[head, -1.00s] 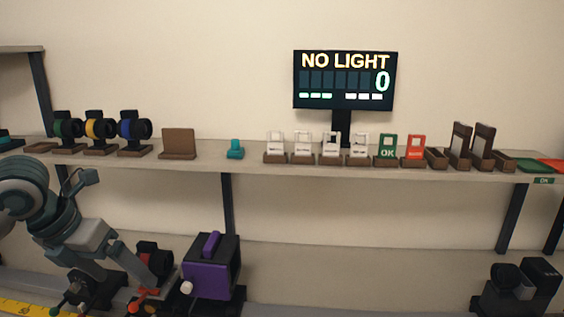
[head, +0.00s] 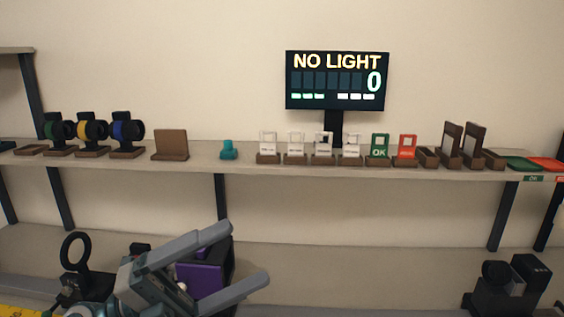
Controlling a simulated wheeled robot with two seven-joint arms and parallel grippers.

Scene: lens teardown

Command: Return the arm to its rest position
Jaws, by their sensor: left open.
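My left gripper (head: 238,262) is at the lower left of the head view, over the lower bench. Its two long grey fingers are spread apart and point to the right, with nothing between them. The fingers stand in front of a purple and black box-shaped device (head: 203,280) and hide part of it. I cannot tell whether they touch it. My right gripper is not in the view.
A black ring stand (head: 75,252) is left of my gripper. A dark device (head: 510,284) stands at the lower right. The shelf (head: 250,171) above holds coloured lenses (head: 128,130), cards and trays. A screen (head: 337,80) reads NO LIGHT. The middle bench is clear.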

